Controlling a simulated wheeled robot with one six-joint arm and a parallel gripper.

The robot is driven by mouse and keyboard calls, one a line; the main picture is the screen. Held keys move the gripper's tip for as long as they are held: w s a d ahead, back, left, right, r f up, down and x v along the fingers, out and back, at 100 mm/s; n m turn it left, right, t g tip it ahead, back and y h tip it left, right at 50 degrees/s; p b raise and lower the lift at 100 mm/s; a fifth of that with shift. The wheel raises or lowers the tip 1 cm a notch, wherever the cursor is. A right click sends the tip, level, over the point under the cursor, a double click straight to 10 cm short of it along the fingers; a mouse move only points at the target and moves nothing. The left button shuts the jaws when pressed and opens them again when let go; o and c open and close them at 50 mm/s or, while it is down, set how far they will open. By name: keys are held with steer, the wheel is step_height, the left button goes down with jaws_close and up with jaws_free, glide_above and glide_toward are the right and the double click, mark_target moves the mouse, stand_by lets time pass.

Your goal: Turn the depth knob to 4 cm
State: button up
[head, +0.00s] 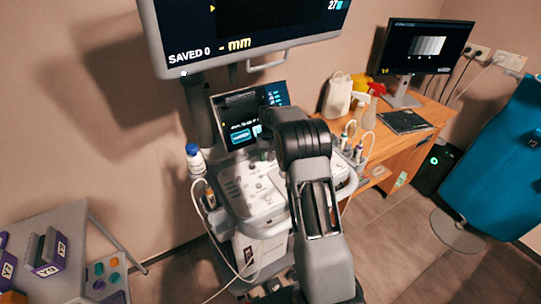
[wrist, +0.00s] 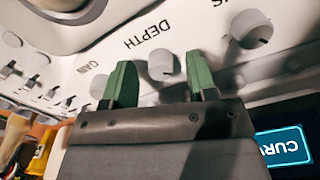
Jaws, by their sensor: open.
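The depth knob (wrist: 161,65) is a small pale round knob on the white console panel, beside the printed word DEPTH, in the wrist view. My gripper (wrist: 163,82) is open, with one green finger on each side of the knob. Gaps show between the knob and both fingers, so they do not seem to touch it. In the head view my arm covers the knob, and the fingers cannot be made out there. The ultrasound console (head: 250,190) stands in the middle of that view. I cannot read a depth value on its screen (head: 240,115).
In the wrist view another knob (wrist: 250,28) sits right of the depth knob, and one by the GAIN label (wrist: 99,86) sits left. Several slider switches line the far left. In the head view a large monitor (head: 250,60) hangs above the console, and a wooden desk (head: 420,112) stands right.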

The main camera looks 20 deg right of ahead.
step_height(320, 180, up, 14)
stand_by(0.6)
steer(key=shift+f, duration=0.1)
glide_above(271, 167)
step_height(271, 167, down, 4)
steer(key=f, duration=0.1)
steer(key=s+a+r+t, duration=0.1)
steer(key=s+a, duration=0.2)
steer(key=s, duration=0.6)
steer(key=s+a+r+n+t, duration=0.1)
steer(key=s+a, duration=0.3)
steer(key=s, duration=0.5)
steer(key=s+a+r+n+t, duration=0.1)
steer(key=s+a, duration=0.3)
steer(key=s, duration=0.4)
steer(key=shift+s+a+r+t, duration=0.15)
steer(key=shift+s+r+t, duration=0.2)
steer(key=shift+r, duration=0.4)
steer(key=shift+c, duration=0.2)
